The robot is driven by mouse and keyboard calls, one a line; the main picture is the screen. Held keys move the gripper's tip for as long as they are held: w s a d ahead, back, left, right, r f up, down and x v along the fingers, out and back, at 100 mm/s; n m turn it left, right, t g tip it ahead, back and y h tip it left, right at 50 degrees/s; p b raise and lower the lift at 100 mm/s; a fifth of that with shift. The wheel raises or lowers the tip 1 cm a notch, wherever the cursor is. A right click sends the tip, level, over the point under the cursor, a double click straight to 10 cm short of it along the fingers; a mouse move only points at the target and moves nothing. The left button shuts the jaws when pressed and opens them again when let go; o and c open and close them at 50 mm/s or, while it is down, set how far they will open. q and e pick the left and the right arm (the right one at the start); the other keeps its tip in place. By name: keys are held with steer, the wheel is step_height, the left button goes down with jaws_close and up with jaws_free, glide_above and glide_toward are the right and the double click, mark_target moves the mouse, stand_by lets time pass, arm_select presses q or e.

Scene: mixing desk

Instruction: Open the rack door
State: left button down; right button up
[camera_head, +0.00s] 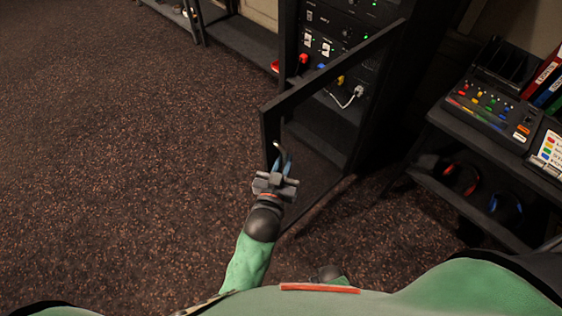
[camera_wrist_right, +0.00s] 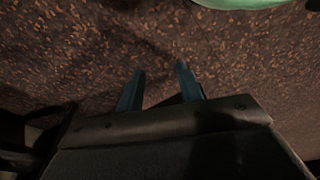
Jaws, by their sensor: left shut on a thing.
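The rack door (camera_head: 330,71) has a black frame and is ajar in the head view. Its free left edge stands out from the rack, toward me. The black equipment rack (camera_head: 289,30) is behind it, with the opening showing past the door's left side. My left gripper (camera_head: 281,165) is at the door's free edge, shut on the door handle (camera_head: 277,147), a small pale bar. The fingers hide part of the handle. In the right wrist view, my right gripper (camera_wrist_right: 160,82) has its two blue fingers apart, with nothing between them, above the carpet.
Rack gear with lit lamps, a red plug (camera_head: 303,59) and a white cable (camera_head: 346,101) shows inside. At right stands a dark desk (camera_head: 470,130) with a mixing console (camera_head: 490,106), binders (camera_head: 546,78) and headphones (camera_head: 506,207) on a lower shelf. The carpet (camera_head: 130,150) at left is clear.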

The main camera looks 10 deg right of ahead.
arm_select(q)
steer(key=shift+d+r, duration=0.1)
steer(key=shift+r, duration=0.05)
arm_select(e)
steer(key=shift+a, duration=0.3)
